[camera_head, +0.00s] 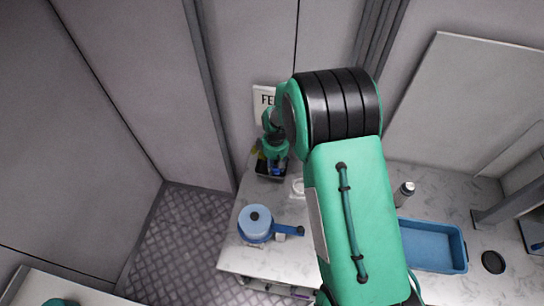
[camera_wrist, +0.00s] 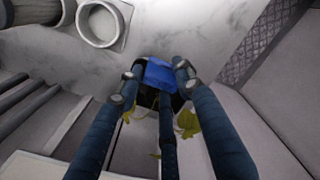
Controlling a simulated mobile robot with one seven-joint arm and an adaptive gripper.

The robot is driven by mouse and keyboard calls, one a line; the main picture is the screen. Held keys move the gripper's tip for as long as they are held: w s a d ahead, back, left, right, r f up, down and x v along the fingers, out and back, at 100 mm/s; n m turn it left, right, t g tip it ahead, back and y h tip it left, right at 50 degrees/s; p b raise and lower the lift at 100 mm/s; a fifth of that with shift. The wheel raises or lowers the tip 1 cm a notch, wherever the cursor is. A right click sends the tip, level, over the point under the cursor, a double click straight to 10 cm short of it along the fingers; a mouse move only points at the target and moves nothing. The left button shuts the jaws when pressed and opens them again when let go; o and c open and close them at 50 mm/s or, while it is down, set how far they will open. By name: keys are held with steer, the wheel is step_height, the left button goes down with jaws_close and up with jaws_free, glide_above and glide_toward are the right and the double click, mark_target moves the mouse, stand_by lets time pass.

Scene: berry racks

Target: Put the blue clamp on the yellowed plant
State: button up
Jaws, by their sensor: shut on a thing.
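In the wrist view, the fingers of my gripper (camera_wrist: 155,82) are closed around the blue clamp (camera_wrist: 158,72). Yellow-green leaves of the yellowed plant (camera_wrist: 188,122) show just behind and beside the fingers. In the head view, my gripper (camera_head: 273,165) points down over a dark pot or tray at the far left end of the counter. A bit of yellow leaf of the plant (camera_head: 256,151) shows at its left. The plant's stem is hidden, so I cannot tell whether the clamp touches it.
A marble-patterned counter (camera_head: 275,258) carries a blue-lidded pot (camera_head: 256,222), a white ring-shaped item (camera_head: 298,187), a bottle (camera_head: 404,193) and a blue tray (camera_head: 465,250). A sign (camera_head: 262,98) stands at the wall behind my gripper. Grey walls close in at the back and left.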

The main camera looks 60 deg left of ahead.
steer(key=w+a, duration=0.1)
steer(key=a, duration=0.1)
steer(key=w+a, duration=0.1)
steer(key=a, duration=0.2)
steer(key=w+a, duration=0.1)
steer(key=a, duration=0.1)
steer(key=shift+w+a+f+p, duration=0.15)
steer(key=shift+w+f+p, duration=0.05)
steer(key=shift+f+p, duration=0.2)
steer(key=shift+f, duration=0.1)
steer(key=shift+f+p, duration=0.4)
steer(key=shift+f, duration=1.25)
steer(key=shift+f, duration=0.2)
steer(key=o, duration=0.8)
steer(key=shift+r, duration=0.2)
steer(key=shift+r+b, duration=0.8)
steer(key=shift+r, duration=5.2)
